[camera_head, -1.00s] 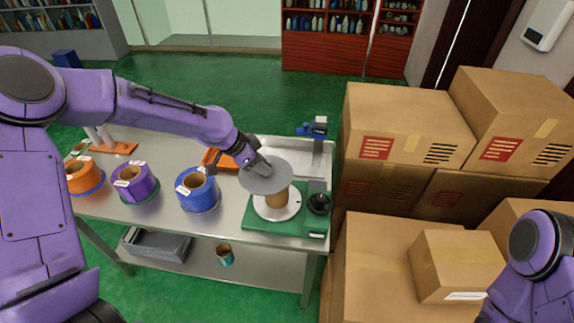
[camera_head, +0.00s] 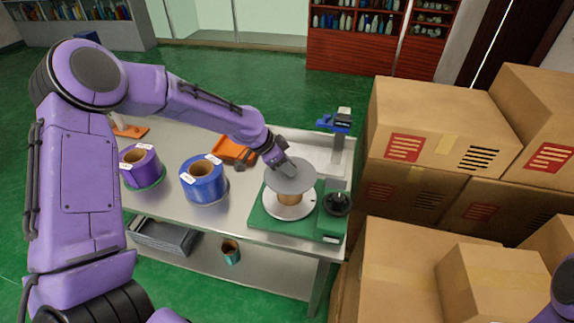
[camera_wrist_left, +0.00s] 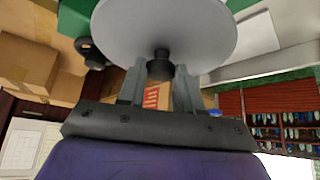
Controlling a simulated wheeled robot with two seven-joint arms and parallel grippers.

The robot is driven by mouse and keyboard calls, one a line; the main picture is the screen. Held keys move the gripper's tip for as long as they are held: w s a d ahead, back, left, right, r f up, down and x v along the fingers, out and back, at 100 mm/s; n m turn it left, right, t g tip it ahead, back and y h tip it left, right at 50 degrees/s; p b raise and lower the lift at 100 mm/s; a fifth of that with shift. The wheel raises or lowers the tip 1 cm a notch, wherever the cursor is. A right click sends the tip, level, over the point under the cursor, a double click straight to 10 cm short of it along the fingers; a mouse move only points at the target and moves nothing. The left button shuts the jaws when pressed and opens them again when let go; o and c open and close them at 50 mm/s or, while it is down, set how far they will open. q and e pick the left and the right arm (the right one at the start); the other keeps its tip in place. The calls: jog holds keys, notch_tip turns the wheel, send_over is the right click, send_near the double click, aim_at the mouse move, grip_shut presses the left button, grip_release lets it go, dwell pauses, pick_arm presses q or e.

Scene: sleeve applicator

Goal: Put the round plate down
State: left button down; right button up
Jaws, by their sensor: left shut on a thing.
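The round plate (camera_head: 292,174) is a flat grey disc. My left gripper (camera_head: 284,165) is shut on the dark knob (camera_wrist_left: 160,66) at the plate's middle, as the left wrist view shows. In the head view the plate is above a brown cardboard core (camera_head: 289,197) that stands on a white round base on the green machine (camera_head: 262,221). I cannot tell whether the plate touches the core's top. Only a sliver of my right arm shows at the lower right; its gripper is out of the picture.
A blue roll (camera_head: 203,184) and a purple roll (camera_head: 140,165) stand on the metal table to the left. An orange tray (camera_head: 234,150) lies behind. Stacked cardboard boxes (camera_head: 440,130) crowd the table's right side. A grey bin (camera_head: 163,238) sits on the lower shelf.

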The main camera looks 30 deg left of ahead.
pick_arm(q)
jog(key=shift+s+f, duration=0.1)
jog(key=c, duration=1)
grip_release()
jog(key=shift+o, duration=1.2)
jog(key=shift+w+f, duration=0.15)
jog(key=shift+w, duration=0.05)
jog(key=shift+s, duration=0.1)
jog(key=v, duration=1.2)
jog(key=shift+r+b, duration=0.45)
jog(key=shift+d, duration=0.15)
